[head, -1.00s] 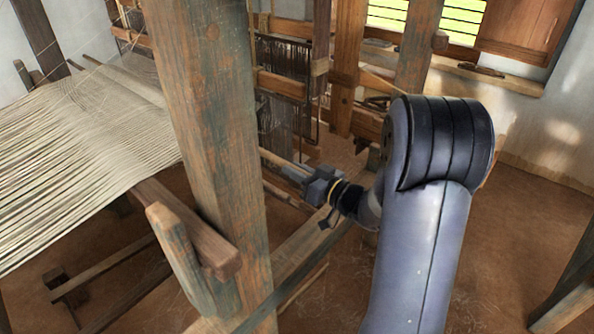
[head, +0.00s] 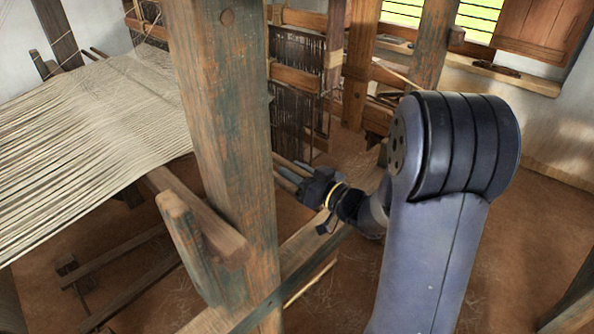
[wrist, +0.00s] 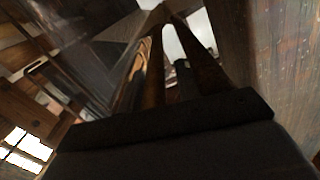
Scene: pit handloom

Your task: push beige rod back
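A pale brown rod-like piece (head: 285,184) shows by the fingertips and runs behind the post. I cannot tell whether it is the beige rod, or whether the gripper touches it. I see nothing clearly held.
The pale warp sheet (head: 90,130) stretches across the left. A short slanted wooden beam (head: 200,215) juts beside the post. Dark heddles (head: 298,75) hang behind. A long low beam (head: 300,252) crosses below my gripper. Bare earth floor (head: 440,290) lies to the right.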

